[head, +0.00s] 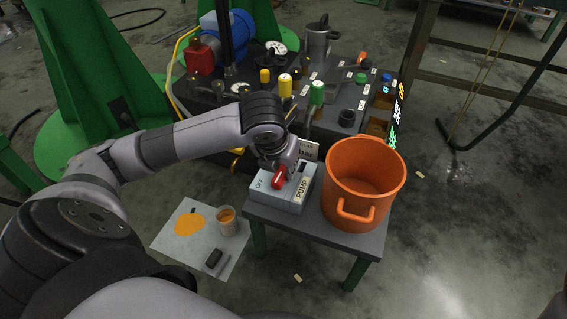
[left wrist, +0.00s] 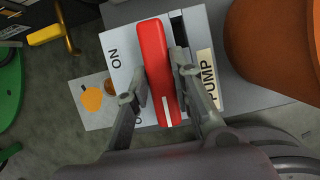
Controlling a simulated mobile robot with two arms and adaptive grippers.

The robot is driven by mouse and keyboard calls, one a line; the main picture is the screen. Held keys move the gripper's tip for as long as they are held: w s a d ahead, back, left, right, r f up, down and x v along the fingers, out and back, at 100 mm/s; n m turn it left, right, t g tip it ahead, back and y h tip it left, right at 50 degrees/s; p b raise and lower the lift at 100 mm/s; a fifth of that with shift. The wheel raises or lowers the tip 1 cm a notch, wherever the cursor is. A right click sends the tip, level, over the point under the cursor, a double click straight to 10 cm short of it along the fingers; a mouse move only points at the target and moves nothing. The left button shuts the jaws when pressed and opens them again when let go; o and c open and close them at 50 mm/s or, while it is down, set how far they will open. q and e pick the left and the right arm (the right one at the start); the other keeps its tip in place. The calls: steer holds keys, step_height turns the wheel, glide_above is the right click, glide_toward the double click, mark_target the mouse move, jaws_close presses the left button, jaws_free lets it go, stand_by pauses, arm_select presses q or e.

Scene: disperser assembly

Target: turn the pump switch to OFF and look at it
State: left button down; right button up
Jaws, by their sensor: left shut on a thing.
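The pump switch is a grey box (head: 284,199) on a small dark table, with a PUMP label, and OFF shows at its left in the head view. Its red handle (head: 278,178) fills the middle of the left wrist view (left wrist: 158,70). There the handle lies nearly upright, its white-marked end toward the bottom. ON shows at upper left; the other label is mostly hidden by a finger. My left gripper (left wrist: 158,97) has a finger on each side of the handle and is shut on it. My right gripper is not in view.
An orange bucket (head: 346,175) stands right beside the box on the table (head: 330,240). A white sheet (head: 175,243) with a cup (head: 227,222) and an orange patch lies on the floor at left. The machine with knobs (head: 318,92) stands behind.

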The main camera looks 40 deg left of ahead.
arm_select(q)
steer(key=shift+n, duration=0.3)
steer(key=c, duration=1.4)
jaws_free()
steer(key=shift+r, duration=0.1)
steer(key=v, duration=1.1)
steer(key=shift+r, duration=0.35)
steer(key=shift+s+d+f, duration=0.1)
steer(key=shift+s+d, duration=0.05)
steer(key=shift+s, duration=0.1)
